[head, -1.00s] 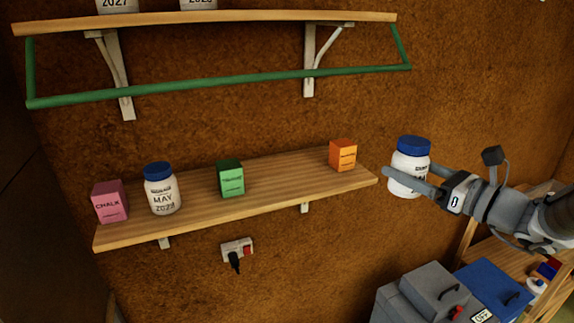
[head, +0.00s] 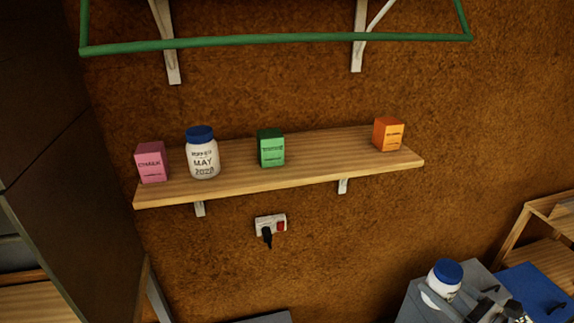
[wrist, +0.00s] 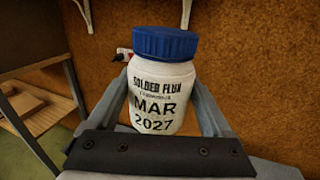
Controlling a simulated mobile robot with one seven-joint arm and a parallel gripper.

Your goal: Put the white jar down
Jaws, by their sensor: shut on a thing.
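The white jar (wrist: 160,90) has a blue lid and a label reading SOLDER FLUX, MAR 2027. My gripper (wrist: 161,100) is shut on it, with one finger on each side, and the jar is upright. In the head view the held jar (head: 445,278) is at the lower right, in front of the grey box, lower than the wall shelf. A similar jar (head: 202,155) marked MAY stands on the wooden shelf (head: 300,172), between a pink box (head: 151,163) and a green box (head: 271,149).
An orange box (head: 388,135) stands near the shelf's right end. Bare shelf lies between the green and orange boxes. A socket with a plug (head: 270,226) is below. A green rail (head: 270,40) runs above. A grey box (head: 413,308) and blue box (head: 535,293) are at lower right.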

